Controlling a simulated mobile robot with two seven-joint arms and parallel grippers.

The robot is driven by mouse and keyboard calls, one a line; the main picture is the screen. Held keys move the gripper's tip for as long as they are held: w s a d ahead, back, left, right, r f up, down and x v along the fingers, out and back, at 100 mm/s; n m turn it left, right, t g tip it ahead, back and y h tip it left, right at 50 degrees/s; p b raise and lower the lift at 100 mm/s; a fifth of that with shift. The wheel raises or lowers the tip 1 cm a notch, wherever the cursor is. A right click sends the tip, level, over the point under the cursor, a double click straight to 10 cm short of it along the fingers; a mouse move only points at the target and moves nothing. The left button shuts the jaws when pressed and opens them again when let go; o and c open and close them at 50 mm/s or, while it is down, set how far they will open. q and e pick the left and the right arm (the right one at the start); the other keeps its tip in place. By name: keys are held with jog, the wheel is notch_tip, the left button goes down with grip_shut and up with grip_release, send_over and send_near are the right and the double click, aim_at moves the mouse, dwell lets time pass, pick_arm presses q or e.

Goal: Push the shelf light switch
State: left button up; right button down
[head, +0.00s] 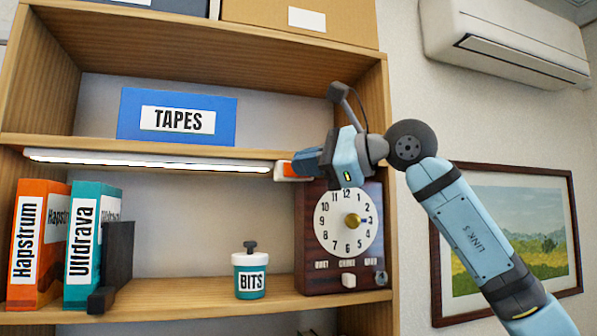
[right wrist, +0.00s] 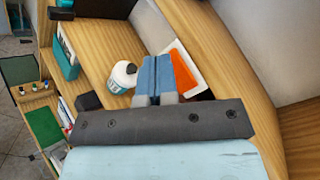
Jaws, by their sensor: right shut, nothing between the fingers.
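The shelf light (head: 150,162) is a long strip under the upper shelf board, and it glows bright white. At its right end is the switch (head: 284,171), an orange rocker in a white frame. The switch also shows in the right wrist view (right wrist: 183,72), just right of my fingers. My right gripper (head: 300,163) is shut and empty, with its blue fingertips (right wrist: 155,62) beside the switch and partly covering it in the head view. I cannot tell whether they touch it. My left gripper is not in view.
A clock box (head: 347,215) stands on the shelf just below my right gripper. A BITS jar (head: 249,276), a dark bookend (head: 118,250) and two binders share this shelf. A blue TAPES box (head: 177,115) sits above. A framed picture (head: 510,235) hangs to the right.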

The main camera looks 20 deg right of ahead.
jog(key=s+b, duration=0.2)
jog(key=s, duration=0.3)
jog(key=shift+s+d, duration=0.15)
jog(key=shift+s, duration=0.1)
dwell(0.3)
